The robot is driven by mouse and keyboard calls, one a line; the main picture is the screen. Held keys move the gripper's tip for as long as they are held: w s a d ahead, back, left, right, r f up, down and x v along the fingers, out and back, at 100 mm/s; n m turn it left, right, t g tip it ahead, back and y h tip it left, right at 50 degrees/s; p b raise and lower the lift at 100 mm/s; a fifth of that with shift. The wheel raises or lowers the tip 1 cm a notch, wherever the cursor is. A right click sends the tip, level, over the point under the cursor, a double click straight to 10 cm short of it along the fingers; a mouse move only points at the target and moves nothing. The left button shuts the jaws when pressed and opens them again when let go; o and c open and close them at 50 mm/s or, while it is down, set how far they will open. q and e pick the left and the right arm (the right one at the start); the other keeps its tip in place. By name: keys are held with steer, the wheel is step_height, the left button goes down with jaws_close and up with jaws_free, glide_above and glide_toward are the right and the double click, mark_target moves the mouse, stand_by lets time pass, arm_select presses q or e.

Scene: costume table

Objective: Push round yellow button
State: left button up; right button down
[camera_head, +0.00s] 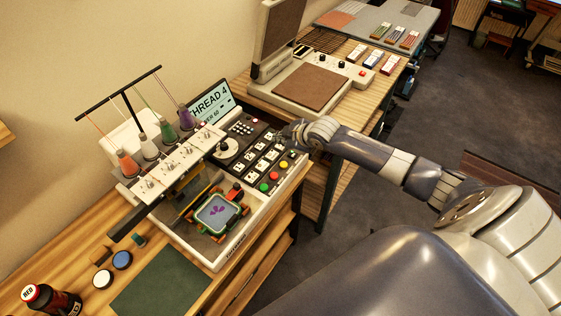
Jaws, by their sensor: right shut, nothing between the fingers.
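The round yellow button (284,165) is on the dark control panel (256,150) of the embroidery machine, near its right edge. A red button (274,176) and a green button (264,187) line up beside it toward the front. My right gripper (283,135) is shut and empty over the far right part of the panel, beyond the yellow button and apart from it in the picture. The fingertips are small and dark against the panel, so their height above it is hard to judge. My left gripper is not in view.
Thread cones stand on the machine's rack (162,150), with a screen (211,101) behind. A green hoop (216,213) sits in the machine bed. A heat press (310,85) stands beyond. A dark green mat (160,283) and a bottle (50,300) are at the front left.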

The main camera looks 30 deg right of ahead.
steer(key=b, duration=0.8)
glide_above(282, 165)
step_height(282, 165, down, 8)
steer(key=shift+a+r, duration=0.1)
steer(key=shift+f, duration=0.5)
steer(key=shift+f, duration=0.15)
stand_by(0.7)
steer(key=shift+f, duration=0.25)
steer(key=shift+s+f, duration=0.1)
steer(key=shift+f, duration=0.35)
stand_by(0.5)
stand_by(0.4)
steer(key=shift+r+p, duration=0.7)
steer(key=shift+r, duration=0.15)
steer(key=shift+r, duration=0.1)
